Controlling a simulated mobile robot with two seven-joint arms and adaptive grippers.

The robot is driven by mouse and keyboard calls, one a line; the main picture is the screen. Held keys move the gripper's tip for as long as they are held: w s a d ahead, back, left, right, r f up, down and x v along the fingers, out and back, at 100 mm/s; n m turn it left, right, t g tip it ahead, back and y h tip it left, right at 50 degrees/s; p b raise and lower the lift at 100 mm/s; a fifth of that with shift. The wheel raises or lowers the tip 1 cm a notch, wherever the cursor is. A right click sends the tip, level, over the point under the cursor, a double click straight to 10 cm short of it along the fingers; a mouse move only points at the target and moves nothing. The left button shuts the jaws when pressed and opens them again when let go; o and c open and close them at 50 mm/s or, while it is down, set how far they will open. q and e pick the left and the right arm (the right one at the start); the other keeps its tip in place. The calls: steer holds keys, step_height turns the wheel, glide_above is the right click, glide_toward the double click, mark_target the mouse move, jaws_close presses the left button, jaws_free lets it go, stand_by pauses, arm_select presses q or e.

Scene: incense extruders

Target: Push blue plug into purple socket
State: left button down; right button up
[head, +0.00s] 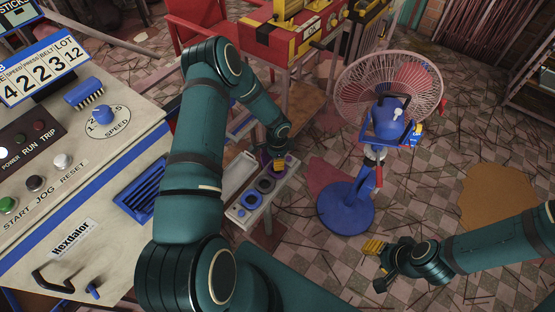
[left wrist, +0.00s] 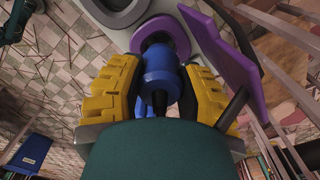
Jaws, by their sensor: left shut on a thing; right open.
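The blue plug (left wrist: 160,68) is between the yellow fingers of my left gripper (left wrist: 160,92) in the left wrist view. Its front end points at the purple socket (left wrist: 172,28), a round ring, and overlaps the ring's opening. I cannot tell how far it is inside. A purple flap (left wrist: 222,55) stands open beside the socket. In the head view my left gripper (head: 278,164) is at the far end of the socket panel (head: 240,217) and mostly hides the plug. My right gripper (head: 375,248) is open and empty, at the lower right, away from the panel.
A grey socket (head: 264,185) and a blue-ringed socket (head: 250,200) sit nearer on the panel. A control console (head: 80,190) stands left. A fan on a blue base (head: 345,207) stands right of the panel. Red and yellow machinery (head: 300,30) is behind.

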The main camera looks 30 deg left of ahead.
arm_select(q)
steer(key=shift+f+b, duration=1.3)
steer(key=shift+f, duration=0.1)
steer(key=c, duration=0.6)
jaws_free()
steer(key=shift+r, duration=0.1)
